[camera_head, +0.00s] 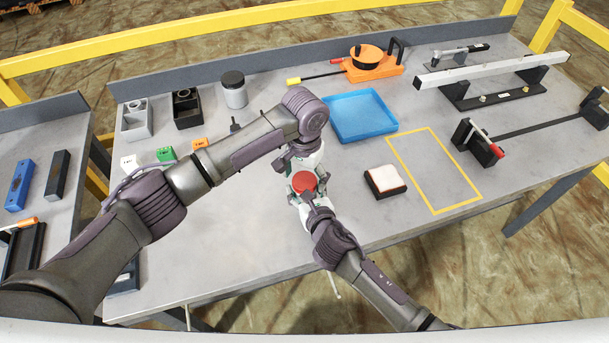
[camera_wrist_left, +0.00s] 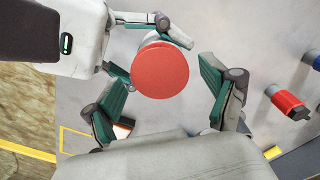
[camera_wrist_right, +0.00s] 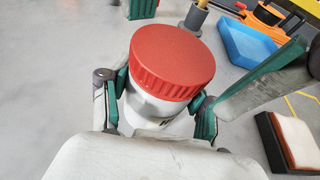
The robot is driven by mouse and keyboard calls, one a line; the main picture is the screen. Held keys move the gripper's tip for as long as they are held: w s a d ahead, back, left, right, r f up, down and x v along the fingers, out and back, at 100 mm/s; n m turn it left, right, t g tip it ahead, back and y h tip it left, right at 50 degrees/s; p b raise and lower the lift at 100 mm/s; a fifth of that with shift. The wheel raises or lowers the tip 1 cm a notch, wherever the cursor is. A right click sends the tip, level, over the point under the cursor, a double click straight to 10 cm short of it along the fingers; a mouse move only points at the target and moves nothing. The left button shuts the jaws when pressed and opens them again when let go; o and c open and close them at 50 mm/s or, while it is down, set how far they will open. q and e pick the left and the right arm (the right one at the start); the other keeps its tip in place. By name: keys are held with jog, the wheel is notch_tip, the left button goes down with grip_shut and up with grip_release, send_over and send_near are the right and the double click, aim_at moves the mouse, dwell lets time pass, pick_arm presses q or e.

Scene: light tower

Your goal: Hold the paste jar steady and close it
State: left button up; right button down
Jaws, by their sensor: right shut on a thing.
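The paste jar is a white jar (camera_wrist_right: 150,108) with a red ribbed lid (camera_wrist_right: 172,62) on top. In the right wrist view it stands between the two fingers of my right gripper (camera_wrist_right: 160,105), which is shut on its white body. The lid also shows in the head view (camera_head: 304,181) and from above in the left wrist view (camera_wrist_left: 160,70). I cannot tell how tightly it sits. My left gripper (camera_wrist_left: 160,95) is open, its fingers spread on either side of the lid and apart from it. In the head view my left arm hides part of the table behind.
A blue tray (camera_head: 361,116) lies behind the jar. A white-topped dark block (camera_head: 385,181) and a yellow outlined rectangle (camera_head: 433,170) are to the right.

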pick_arm(q)
jog(key=shift+r, duration=0.1)
notch_tip(320, 180, up, 12)
dwell(0.6)
pick_arm(e)
jog(key=shift+c, duration=0.9)
grip_release()
jog(key=v, duration=1.2)
